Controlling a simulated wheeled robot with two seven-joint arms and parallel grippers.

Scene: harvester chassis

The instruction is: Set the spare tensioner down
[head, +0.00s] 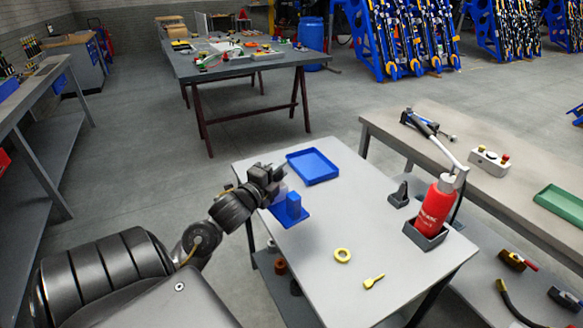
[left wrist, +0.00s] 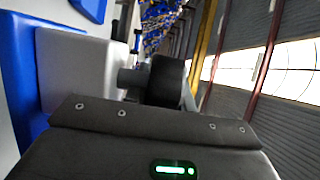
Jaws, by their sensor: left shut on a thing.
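My left gripper (head: 268,183) is over the left edge of the grey table (head: 330,220), beside a blue stand (head: 292,208) with an upright block. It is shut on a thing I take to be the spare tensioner. In the left wrist view a black roller (left wrist: 167,80) with a short grey shaft shows just beyond the gripper body. In the head view the fingers mostly hide the held thing, and I cannot tell whether it touches the table or the stand. My right gripper is not in view.
An empty blue tray (head: 313,166) lies at the table's far end. A yellow ring (head: 342,255) and a yellow key-like piece (head: 374,281) lie near the front. A red bottle (head: 436,208) stands in a dark holder at the right. The table's middle is clear.

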